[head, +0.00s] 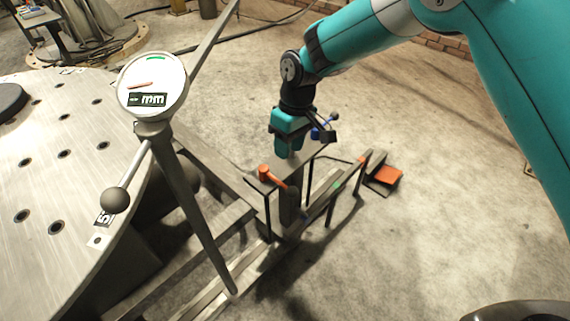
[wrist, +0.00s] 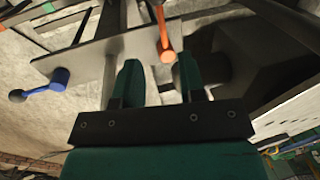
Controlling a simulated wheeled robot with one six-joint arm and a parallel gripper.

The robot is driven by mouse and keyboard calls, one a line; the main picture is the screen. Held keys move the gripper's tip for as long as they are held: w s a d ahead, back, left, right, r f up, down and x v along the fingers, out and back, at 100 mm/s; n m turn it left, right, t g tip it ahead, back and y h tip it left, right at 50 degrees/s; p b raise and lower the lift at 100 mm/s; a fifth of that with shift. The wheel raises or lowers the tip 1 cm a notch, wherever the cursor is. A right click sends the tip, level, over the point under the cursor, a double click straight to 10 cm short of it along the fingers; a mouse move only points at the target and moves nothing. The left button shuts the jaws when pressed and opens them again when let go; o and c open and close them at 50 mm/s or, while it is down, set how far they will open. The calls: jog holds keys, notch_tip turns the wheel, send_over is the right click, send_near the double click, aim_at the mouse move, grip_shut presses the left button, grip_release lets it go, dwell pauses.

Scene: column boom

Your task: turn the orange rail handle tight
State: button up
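The orange rail handle (head: 275,178) is a short lever with a knob end, on the low steel frame beside the round table. It also shows in the wrist view (wrist: 164,36), reaching down from the top edge, ahead of the gap between my fingertips. My gripper (head: 288,152) is pointed down, just above and to the right of the handle in the head view. In the wrist view my gripper (wrist: 158,68) has its two teal fingers apart with nothing gripped between them. Contact with the handle cannot be made out.
A blue handle (wrist: 50,82) with a dark ball sits on the same plate (wrist: 90,60), left in the wrist view. A dial gauge (head: 152,85) on a post stands left, by the round table (head: 60,130). An orange pedal (head: 388,175) lies right; the floor beyond is clear.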

notch_tip(320, 180, up, 7)
jog(key=w, duration=0.1)
jog(key=shift+d+r, duration=0.2)
jog(key=shift+d, duration=0.25)
jog(key=shift+w, duration=0.1)
jog(key=s+d+r+m+t+y, duration=0.1)
jog(key=s+d+r+m+y, duration=0.1)
jog(key=s+d+r, duration=1.15)
jog(key=s+d+m, duration=0.1)
jog(key=s+d, duration=0.1)
jog(key=s, duration=1)
notch_tip(320, 180, up, 14)
jog(key=s+p, duration=0.1)
jog(key=p, duration=1.3)
jog(key=shift+d+r+t+y+p, duration=0.15)
jog(key=shift+d+t+y+p, duration=0.15)
jog(key=shift+t+y, duration=0.1)
